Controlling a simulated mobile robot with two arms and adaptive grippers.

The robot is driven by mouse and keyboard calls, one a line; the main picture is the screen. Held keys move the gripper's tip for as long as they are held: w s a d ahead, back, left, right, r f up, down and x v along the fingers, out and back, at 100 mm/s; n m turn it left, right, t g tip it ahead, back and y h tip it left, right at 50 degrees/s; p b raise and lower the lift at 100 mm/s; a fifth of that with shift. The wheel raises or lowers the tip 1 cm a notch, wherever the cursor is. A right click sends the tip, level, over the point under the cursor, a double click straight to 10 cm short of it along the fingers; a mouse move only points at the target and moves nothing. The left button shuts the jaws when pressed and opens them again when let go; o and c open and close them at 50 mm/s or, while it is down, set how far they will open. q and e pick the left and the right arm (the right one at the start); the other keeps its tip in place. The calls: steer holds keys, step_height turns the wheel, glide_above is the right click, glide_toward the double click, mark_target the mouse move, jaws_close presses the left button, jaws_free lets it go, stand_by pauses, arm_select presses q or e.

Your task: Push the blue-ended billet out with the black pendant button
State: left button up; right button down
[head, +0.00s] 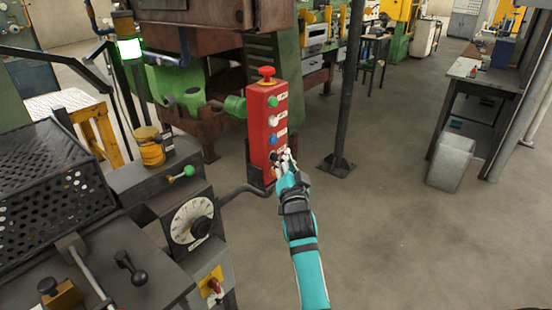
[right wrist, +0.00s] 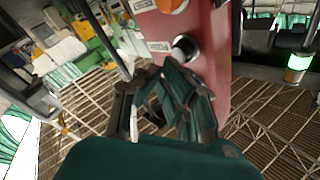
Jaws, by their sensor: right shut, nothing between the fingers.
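The red pendant box (head: 262,128) stands upright with a red mushroom knob (head: 267,72) on top. Down its face run a green button (head: 272,102), a white button (head: 272,120) and a blue button (head: 272,139). The spot of the black button below them is largely covered by my right gripper (head: 285,157). This gripper is shut and empty, with its tips at the lower face of the pendant; contact cannot be told. In the right wrist view, the fingers (right wrist: 172,95) lie close to the pendant (right wrist: 213,65), near a dark round button (right wrist: 185,47). No blue-ended billet shows. My left gripper is out of view.
A machine with a dial (head: 191,221) and a green-knobbed lever (head: 188,171) stands left of the pendant. A dark post (head: 346,90) rises behind it on the right. A grey bin (head: 452,162) stands by a bench at right. The floor between is clear.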

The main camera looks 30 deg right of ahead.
steer(key=shift+w+a, duration=0.25)
steer(key=shift+w, duration=0.35)
stand_by(0.7)
steer(key=shift+s+d, duration=0.1)
steer(key=shift+s, duration=0.1)
steer(key=shift+s+d+p, duration=0.25)
steer(key=shift+s+p, duration=0.1)
steer(key=shift+s, duration=0.35)
steer(key=s+p, duration=0.1)
steer(key=s+d, duration=0.1)
steer(key=s, duration=0.1)
steer(key=s+d+p, duration=0.1)
steer(key=shift+s+p, duration=0.3)
steer(key=shift+p, duration=0.05)
stand_by(2.8)
